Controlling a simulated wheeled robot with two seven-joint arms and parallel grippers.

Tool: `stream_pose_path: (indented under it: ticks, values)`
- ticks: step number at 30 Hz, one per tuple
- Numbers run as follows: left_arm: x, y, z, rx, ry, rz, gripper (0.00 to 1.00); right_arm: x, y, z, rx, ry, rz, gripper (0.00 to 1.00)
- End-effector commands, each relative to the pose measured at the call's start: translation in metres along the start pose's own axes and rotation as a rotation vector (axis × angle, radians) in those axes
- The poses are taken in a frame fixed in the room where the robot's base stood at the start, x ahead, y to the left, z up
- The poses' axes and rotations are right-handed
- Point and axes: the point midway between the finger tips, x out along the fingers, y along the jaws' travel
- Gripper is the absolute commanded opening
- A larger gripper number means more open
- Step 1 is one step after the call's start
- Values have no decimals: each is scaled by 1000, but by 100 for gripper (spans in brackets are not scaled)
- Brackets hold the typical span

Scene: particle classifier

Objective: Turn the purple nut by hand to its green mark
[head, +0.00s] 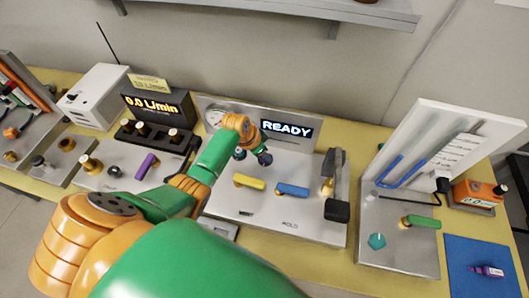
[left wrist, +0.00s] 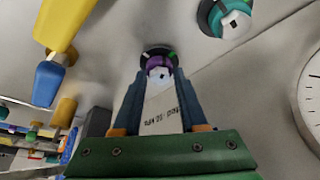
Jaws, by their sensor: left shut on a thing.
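The purple nut (left wrist: 158,66) sits on the grey panel in the left wrist view, between the tips of my left gripper (left wrist: 156,76). The fingers are shut on it from both sides. A small green mark (left wrist: 173,56) shows on the dark ring around the nut, at its upper right. A white printed tag (left wrist: 160,112) lies between the fingers and covers part of the nut. My right gripper is in neither view.
A teal nut (left wrist: 232,20) and a round gauge (left wrist: 312,90) are near my left gripper. Yellow (head: 249,181) and blue (head: 292,190) lever handles stand below it on the bench plate. A black-ended lever (head: 337,209) is to the right.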

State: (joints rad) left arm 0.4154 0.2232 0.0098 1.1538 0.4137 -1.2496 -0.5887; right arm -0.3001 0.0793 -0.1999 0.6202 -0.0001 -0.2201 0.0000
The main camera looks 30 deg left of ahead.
Motion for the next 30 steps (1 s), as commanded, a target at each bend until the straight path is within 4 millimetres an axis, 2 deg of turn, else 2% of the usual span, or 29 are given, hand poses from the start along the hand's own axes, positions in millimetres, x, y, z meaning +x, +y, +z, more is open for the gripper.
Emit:
stream_pose_path:
  ticks: [28, 29, 30]
  values:
    - [-2, -2, -3, -2, 9, -7, 0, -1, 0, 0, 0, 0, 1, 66]
    - [-2, -2, -3, -2, 9, -7, 47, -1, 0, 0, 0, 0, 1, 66]
    - [-2, -2, -3, -2, 9, -7, 58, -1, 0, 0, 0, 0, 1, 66]
